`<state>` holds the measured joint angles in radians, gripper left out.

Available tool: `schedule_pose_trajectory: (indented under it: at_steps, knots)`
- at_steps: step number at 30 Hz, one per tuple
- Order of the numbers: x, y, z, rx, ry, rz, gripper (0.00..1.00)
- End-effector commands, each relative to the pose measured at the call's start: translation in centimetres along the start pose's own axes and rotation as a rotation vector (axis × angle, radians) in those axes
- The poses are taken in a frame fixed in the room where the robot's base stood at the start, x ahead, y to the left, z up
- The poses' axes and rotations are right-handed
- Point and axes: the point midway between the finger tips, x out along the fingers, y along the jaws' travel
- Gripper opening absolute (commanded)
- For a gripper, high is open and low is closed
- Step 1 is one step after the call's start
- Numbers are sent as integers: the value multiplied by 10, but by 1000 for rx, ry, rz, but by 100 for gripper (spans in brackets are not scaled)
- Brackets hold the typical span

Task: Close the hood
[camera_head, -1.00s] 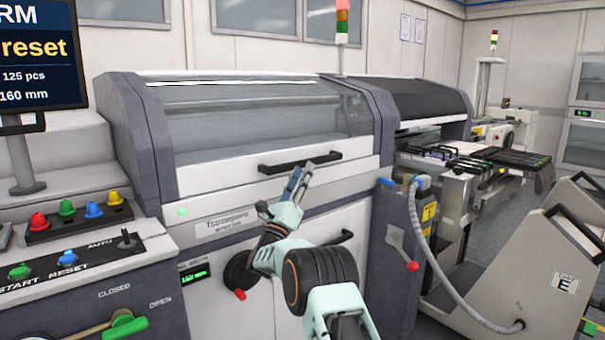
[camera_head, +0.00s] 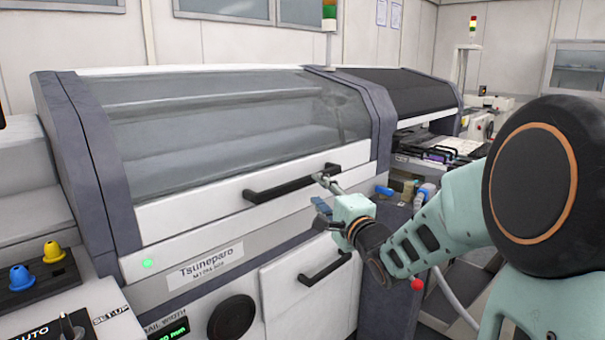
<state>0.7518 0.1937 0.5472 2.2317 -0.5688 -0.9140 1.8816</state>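The hood (camera_head: 230,120) of the near machine is a large clear panel with a white lower frame. It is down, and I see no clear gap between its frame and the white strip below. A black bar handle (camera_head: 290,184) runs along the hood's lower frame. My gripper (camera_head: 318,192) is just in front of the handle's right end and slightly below it. Its two fingers are apart with nothing visible between them. Whether a finger touches the handle I cannot tell. My arm reaches in from the right.
A second black handle (camera_head: 326,268) is on the white door below.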

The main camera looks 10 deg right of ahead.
Motion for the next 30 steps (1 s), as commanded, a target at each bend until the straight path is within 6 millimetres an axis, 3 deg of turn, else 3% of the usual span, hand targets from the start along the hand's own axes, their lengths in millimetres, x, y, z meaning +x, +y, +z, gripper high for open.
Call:
schedule_pose_trajectory:
  at_steps: [3,7,21,30]
  knots:
    - [-11,10,5,-27,-9,42,36]
    - [-4,14,6,-31,-12,49,36]
    - [74,18,7,-27,-11,45,36]
    - [95,17,6,-29,-10,46,36]
